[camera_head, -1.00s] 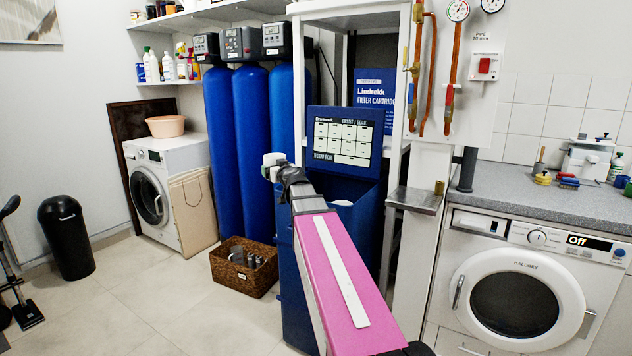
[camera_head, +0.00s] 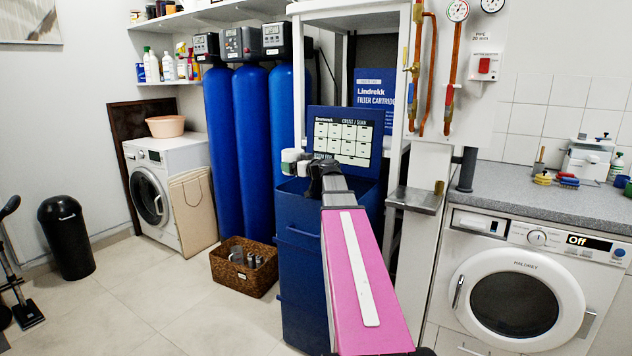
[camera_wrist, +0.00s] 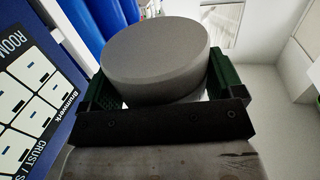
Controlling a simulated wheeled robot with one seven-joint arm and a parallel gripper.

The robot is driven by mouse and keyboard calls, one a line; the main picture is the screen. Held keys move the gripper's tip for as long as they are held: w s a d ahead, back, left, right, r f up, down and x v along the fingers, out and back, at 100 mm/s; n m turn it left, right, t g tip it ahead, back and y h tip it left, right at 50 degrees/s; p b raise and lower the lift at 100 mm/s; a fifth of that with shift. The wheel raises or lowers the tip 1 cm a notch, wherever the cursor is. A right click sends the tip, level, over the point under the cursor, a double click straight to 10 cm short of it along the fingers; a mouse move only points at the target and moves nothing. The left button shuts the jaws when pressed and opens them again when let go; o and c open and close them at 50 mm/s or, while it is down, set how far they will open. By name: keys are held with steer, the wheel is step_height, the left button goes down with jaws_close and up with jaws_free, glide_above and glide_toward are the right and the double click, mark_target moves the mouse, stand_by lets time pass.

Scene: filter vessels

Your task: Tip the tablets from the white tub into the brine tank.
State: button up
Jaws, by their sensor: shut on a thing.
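The white tub (camera_head: 290,161) is in my gripper (camera_head: 305,167), above the left rim of the brine tank. The brine tank is the tall blue bin (camera_head: 300,250). Its blue lid (camera_head: 370,150) with a label grid stands raised at the back. In the wrist view the tub (camera_wrist: 155,60) looks grey in shadow, held between the green fingers of my gripper (camera_wrist: 165,85). One flat round face shows there. No tablets are visible, and my arm hides part of the tank opening.
Blue filter cylinders (camera_head: 250,150) stand behind on the left. A wicker basket (camera_head: 243,268) sits on the floor left of the tank. A white shelf frame (camera_head: 397,120) and a small metal ledge (camera_head: 415,201) are close on the right.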

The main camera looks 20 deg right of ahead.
steer(key=shift+f, duration=0.1)
steer(key=shift+w+d+f+m, duration=0.15)
steer(key=shift+d+f+m, duration=0.1)
steer(key=shift+f+m, duration=0.3)
steer(key=shift+w+d+f+m, duration=0.1)
steer(key=shift+d+f+m, duration=0.15)
steer(key=shift+f+m, duration=0.3)
steer(key=shift+w+d+f+m, duration=0.25)
steer(key=shift+d+m, duration=0.25)
steer(key=shift+m, duration=0.3)
steer(key=shift+w+d+f+m, duration=0.3)
steer(key=shift+d+m, duration=0.15)
steer(key=shift+m, duration=0.35)
steer(key=shift+w+d+f+m, duration=0.25)
steer(key=shift+d+m, duration=0.25)
steer(key=shift+m, duration=0.3)
steer(key=shift+f+m+g+y+p, duration=0.3)
steer(key=shift+f+m+y+p, duration=0.1)
steer(key=shift+f+m, duration=0.15)
steer(key=shift+d+f+m, duration=0.1)
steer(key=shift+f+m, duration=0.15)
steer(key=shift+f, duration=0.2)
steer(key=shift+f+m+p, duration=0.25)
steer(key=shift+m+p, duration=0.25)
steer(key=shift+m, duration=0.3)
